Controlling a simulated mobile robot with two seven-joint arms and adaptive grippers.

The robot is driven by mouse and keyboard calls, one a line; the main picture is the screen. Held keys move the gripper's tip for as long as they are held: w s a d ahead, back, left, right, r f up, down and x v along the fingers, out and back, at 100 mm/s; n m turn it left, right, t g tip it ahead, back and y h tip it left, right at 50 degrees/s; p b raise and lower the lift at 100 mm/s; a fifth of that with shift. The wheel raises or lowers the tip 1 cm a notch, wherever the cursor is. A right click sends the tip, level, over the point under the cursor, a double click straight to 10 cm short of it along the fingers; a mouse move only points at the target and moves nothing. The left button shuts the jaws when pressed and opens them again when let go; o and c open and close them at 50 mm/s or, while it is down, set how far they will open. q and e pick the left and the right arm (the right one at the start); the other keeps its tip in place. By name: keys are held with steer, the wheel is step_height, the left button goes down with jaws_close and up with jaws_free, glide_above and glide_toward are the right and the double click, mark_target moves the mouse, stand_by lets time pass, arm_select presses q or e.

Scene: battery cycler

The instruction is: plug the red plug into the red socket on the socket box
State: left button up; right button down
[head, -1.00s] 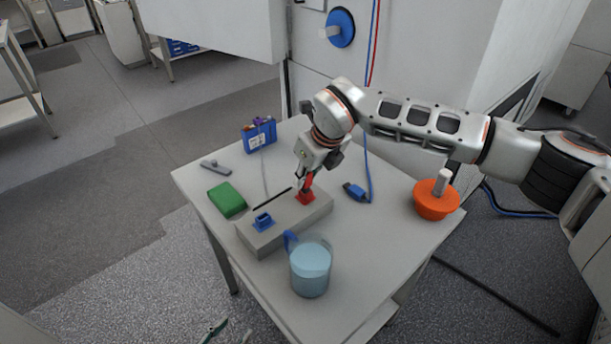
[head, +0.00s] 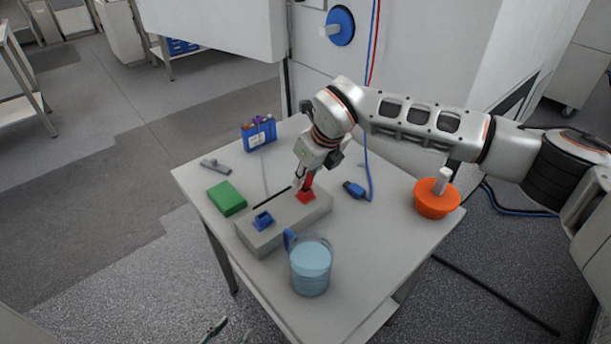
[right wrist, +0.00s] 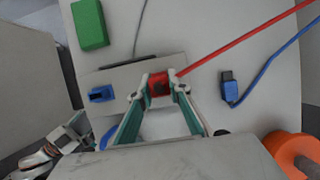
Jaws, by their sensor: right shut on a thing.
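The red plug (head: 308,179) is between the fingertips of my right gripper (head: 304,184), which is shut on it. It is directly over the red socket (head: 306,198) on the grey socket box (head: 270,236). The fingers hide part of the plug, and I cannot tell how deep it sits in the socket. In the right wrist view, the fingertips (right wrist: 159,83) meet around red parts above the box, and a red cable (right wrist: 235,48) runs off to the upper right. My left gripper (head: 215,328) shows only partly at the bottom edge, low beside the table.
The blue socket (head: 262,221) is on the box's left end. A blue plug (head: 355,190) with cable lies to the right. A clear blue cup (head: 311,269) stands close in front. A green block (head: 227,198), blue battery pack (head: 258,134) and orange bowl (head: 436,202) are around.

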steer(key=shift+f+b, duration=0.3)
steer(key=shift+f, duration=0.35)
steer(key=shift+s+f, duration=0.2)
steer(key=shift+f, duration=0.25)
stand_by(0.8)
steer(key=c, duration=1.8)
jaws_free()
steer(key=shift+w, duration=0.1)
steer(key=shift+r, duration=0.15)
steer(key=shift+r, duration=0.15)
